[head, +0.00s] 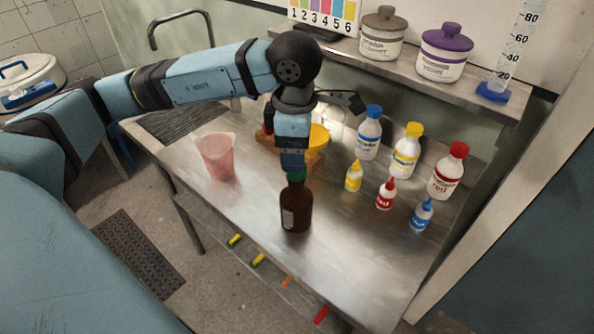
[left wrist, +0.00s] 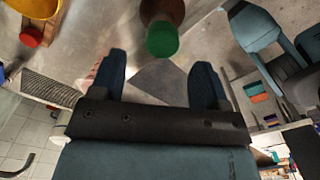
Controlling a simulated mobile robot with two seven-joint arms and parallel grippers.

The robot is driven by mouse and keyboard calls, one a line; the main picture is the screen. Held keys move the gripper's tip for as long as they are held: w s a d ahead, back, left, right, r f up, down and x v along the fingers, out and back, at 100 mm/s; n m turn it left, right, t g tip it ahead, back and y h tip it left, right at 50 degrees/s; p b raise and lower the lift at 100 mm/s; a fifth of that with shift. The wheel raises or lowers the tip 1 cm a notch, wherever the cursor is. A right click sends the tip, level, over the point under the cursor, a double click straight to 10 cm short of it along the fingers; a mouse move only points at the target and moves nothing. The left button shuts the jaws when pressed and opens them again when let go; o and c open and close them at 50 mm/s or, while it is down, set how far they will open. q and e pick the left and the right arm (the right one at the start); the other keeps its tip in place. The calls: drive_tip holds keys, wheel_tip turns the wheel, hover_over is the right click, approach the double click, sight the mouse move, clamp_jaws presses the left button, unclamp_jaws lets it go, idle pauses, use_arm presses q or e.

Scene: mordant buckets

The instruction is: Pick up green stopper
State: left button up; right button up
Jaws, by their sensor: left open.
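The green stopper (head: 297,177) sits in the neck of a brown bottle (head: 296,208) with a pale label, upright on the steel table. My left gripper (head: 293,168) points down just above the stopper and partly hides it. In the left wrist view, the left gripper (left wrist: 160,64) is open, with nothing between its fingers. The stopper (left wrist: 162,40) is just beyond the fingertips there, roughly midway between them, and the brown bottle (left wrist: 162,10) runs off the top edge. My right gripper is not in view.
A pink beaker (head: 216,157) stands left of the bottle. To the right stand several capped bottles, the nearest a yellow-capped dropper bottle (head: 354,178). The table's front right (head: 370,265) is bare.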

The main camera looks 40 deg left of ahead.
use_arm(q)
drive_tip(key=f, duration=0.4)
drive_tip(key=shift+d+f, duration=0.2)
drive_tip(key=shift+f, duration=0.2)
drive_tip(key=c, duration=1)
drive_tip(key=shift+r, duration=0.1)
wheel_tip(320, 180, up, 20)
drive_tip(key=shift+p, duration=0.4)
wheel_tip(320, 180, up, 5)
drive_tip(key=p, duration=0.4)
